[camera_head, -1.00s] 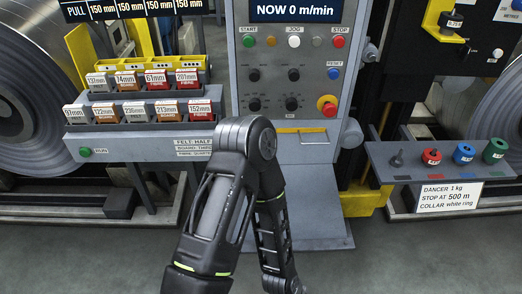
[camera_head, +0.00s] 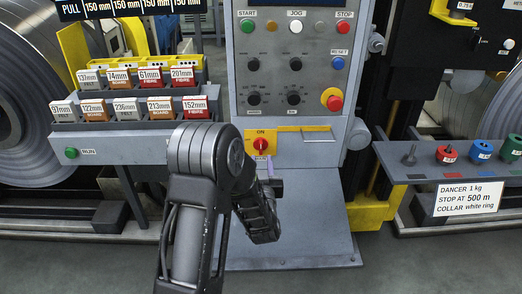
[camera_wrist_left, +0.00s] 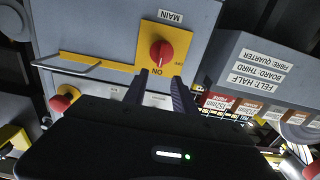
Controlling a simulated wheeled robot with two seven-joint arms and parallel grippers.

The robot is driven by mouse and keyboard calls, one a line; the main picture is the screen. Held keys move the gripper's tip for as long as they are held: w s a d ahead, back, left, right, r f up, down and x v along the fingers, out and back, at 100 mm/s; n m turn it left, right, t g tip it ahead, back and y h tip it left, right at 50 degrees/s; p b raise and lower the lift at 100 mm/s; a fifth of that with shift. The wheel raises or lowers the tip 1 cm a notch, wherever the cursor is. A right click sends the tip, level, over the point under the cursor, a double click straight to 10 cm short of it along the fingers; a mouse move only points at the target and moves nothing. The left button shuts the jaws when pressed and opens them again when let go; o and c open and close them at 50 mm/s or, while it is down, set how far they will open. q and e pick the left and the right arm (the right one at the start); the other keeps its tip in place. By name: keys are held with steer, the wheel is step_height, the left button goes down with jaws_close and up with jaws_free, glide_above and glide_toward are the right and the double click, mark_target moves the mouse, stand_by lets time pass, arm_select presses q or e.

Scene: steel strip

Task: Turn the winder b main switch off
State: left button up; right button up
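The main switch is a red rotary knob (camera_head: 261,145) on a yellow plate at the lower left of the grey control panel, with ON above it. In the left wrist view the red knob (camera_wrist_left: 162,51) appears upside down, with a MAIN label beside the plate. Its white mark points towards ON. My left gripper (camera_wrist_left: 160,84) is open and empty, its two fingers pointing at the switch with the knob roughly centred beyond their tips. They look apart from it. In the head view my left arm mostly hides the gripper below the switch. My right gripper is not in view.
The panel (camera_head: 290,75) carries START, JOG, STOP and RESET buttons and a red emergency button (camera_head: 333,101) on yellow. A thin handle (camera_head: 305,129) is right of the switch. A rack of labelled blocks (camera_head: 135,145) stands left; a shelf with coloured weights (camera_head: 447,153) stands right.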

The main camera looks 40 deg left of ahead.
mark_target(261, 145)
arm_select(q)
steer(key=shift+w, duration=0.1)
steer(key=x, duration=0.7)
steer(key=shift+w+a, duration=0.2)
steer(key=shift+a, duration=0.05)
jaws_close()
stand_by(0.4)
